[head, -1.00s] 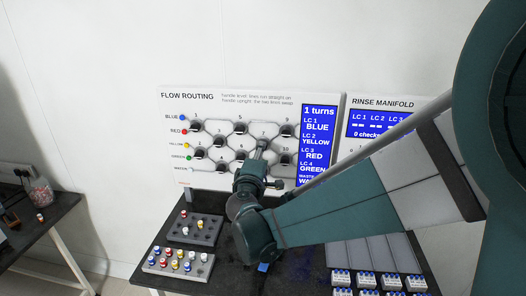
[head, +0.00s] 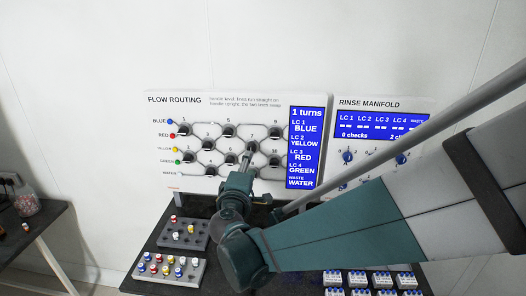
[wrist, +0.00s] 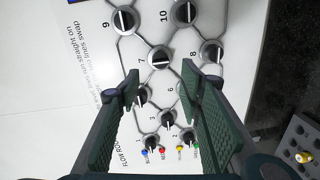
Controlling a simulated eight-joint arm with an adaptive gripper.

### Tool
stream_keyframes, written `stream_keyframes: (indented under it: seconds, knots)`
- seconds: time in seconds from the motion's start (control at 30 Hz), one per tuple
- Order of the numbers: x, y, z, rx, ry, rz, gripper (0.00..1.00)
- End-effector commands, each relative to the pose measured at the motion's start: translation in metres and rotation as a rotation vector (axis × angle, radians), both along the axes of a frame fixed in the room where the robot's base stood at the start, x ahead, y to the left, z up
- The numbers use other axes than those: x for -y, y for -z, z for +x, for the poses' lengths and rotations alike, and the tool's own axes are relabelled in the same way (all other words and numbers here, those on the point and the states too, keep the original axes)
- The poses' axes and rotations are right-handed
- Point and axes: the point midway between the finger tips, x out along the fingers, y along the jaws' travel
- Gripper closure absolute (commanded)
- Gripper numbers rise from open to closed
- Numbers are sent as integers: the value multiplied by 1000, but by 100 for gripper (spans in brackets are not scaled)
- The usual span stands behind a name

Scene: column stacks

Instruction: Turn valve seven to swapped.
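Valve seven (head: 250,147) is a round dark knob on the white flow routing panel (head: 165,185), partly hidden by my gripper (head: 247,160) in the head view. In the wrist view valve seven (wrist: 162,59) lies just beyond and between the fingertips of my gripper (wrist: 168,85). The two green padded fingers are spread apart with nothing between them. The pale bar of its handle seems to run across the wrist picture, which is upright on the panel, but it is small. Contact is not visible. The panel screen (head: 306,150) reads "1 turns".
Valve nine (wrist: 123,20), valve ten (wrist: 185,13) and valve eight (wrist: 212,52) sit close around valve seven. A rinse manifold panel (head: 375,105) stands to the right. Grey racks with coloured-capped vials (head: 170,270) are on the dark bench below.

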Motion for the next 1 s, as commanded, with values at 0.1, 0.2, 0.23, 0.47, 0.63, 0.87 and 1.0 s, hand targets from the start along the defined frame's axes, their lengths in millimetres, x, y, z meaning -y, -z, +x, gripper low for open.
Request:
stream_keyframes:
  seconds: [0.1,0.2,0.23,0.47,0.63,0.87,1.0]
  knots:
    - [-1,0,3,3,7,26,63]
    - [-3,0,8,10,19,78,63]
    - [-3,1,9,12,24,100,63]
    - [-9,3,27,45,69,306,63]
    - [-12,6,37,72,95,450,63]
    - [-14,8,42,90,107,532,63]
    - [-14,8,42,91,108,534,63]
